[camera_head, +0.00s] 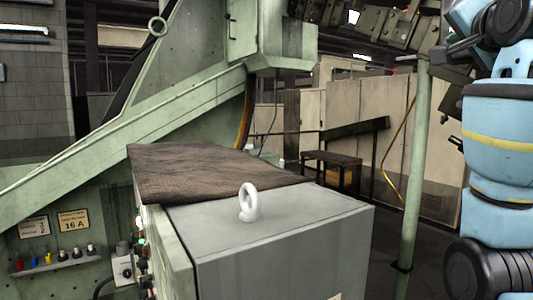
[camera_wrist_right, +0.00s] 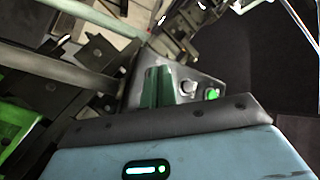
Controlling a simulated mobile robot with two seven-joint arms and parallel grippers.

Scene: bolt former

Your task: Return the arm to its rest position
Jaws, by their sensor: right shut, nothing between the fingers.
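My right arm (camera_head: 505,130) is blue with black joints and a yellow stripe. It is folded up along the right edge in the head view. My right gripper (camera_head: 440,56) is a small dark shape beside the upper part of this arm, partly lost against the dark machine parts behind it. In the right wrist view, the blue wrist housing with a lit strip fills the bottom, and the gripper (camera_wrist_right: 160,86) beyond its dark rim is shut and empty. My left gripper is not in view.
A grey-green cabinet (camera_head: 285,245) with a lifting eye (camera_head: 249,202) and brown mat (camera_head: 205,172) stands in front. A thin green post (camera_head: 416,170) stands close left of my right arm. A small dark table (camera_head: 331,160) stands behind. Dark floor shows between cabinet and post.

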